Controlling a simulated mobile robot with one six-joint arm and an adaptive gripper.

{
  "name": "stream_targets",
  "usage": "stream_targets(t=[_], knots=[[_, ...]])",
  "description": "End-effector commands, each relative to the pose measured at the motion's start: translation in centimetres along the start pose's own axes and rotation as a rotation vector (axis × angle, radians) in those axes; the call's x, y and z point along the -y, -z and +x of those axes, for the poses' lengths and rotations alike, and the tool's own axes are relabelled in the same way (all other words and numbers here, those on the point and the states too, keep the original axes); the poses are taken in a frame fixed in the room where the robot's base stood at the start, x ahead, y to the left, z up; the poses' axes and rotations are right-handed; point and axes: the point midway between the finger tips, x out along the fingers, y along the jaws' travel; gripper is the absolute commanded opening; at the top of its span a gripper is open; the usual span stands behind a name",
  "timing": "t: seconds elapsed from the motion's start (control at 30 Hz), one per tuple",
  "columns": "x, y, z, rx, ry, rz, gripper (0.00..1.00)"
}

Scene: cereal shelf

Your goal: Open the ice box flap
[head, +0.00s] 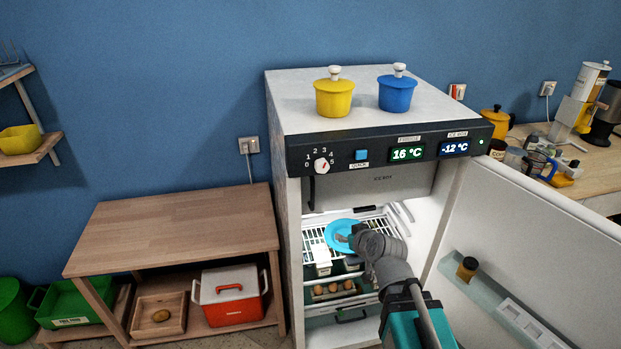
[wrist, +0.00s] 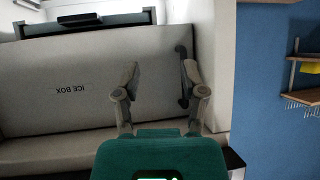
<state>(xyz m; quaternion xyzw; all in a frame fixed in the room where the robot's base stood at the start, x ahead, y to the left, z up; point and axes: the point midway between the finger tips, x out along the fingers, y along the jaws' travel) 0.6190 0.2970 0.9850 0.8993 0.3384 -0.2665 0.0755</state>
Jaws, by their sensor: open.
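The ice box flap (head: 368,188) is a grey panel at the top inside the open fridge, and it looks shut. In the wrist view the flap (wrist: 80,75) appears upside down with its ICE BOX lettering. Its dark bar handle (head: 311,192) is at the flap's left end in the head view; the handle (wrist: 182,76) is on the right in the wrist view. My gripper (wrist: 160,72) is open and empty in front of the flap. The handle appears just inside the right finger; I cannot tell whether they touch. My arm hides part of the fridge interior.
The fridge door (head: 530,235) stands open at the right. A blue plate (head: 340,232) lies on the wire shelf below the flap, with eggs (head: 333,287) lower down. A yellow pot (head: 333,98) and a blue pot (head: 397,93) stand on top.

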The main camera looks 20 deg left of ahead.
Motion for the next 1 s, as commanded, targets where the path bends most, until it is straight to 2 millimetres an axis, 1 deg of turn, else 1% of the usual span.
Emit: stream_targets(t=[0.03, 0.1, 0.23, 0.3, 0.4, 0.53, 1.0], knots=[[0.8, 2.3, -0.9, -0.024, 0.005, -0.010, 0.54], [1.6, 4.1, -1.4, -0.057, 0.009, -0.022, 0.54], [2.9, 6.7, -2.2, -0.108, 0.014, -0.039, 0.54], [3.4, 7.7, -2.5, -0.130, 0.015, -0.045, 0.54], [3.9, 8.7, -2.8, -0.152, 0.014, -0.052, 0.54], [4.2, 9.2, -2.9, -0.165, 0.015, -0.055, 0.54], [4.3, 9.1, -2.6, -0.166, 0.016, -0.056, 0.54]])
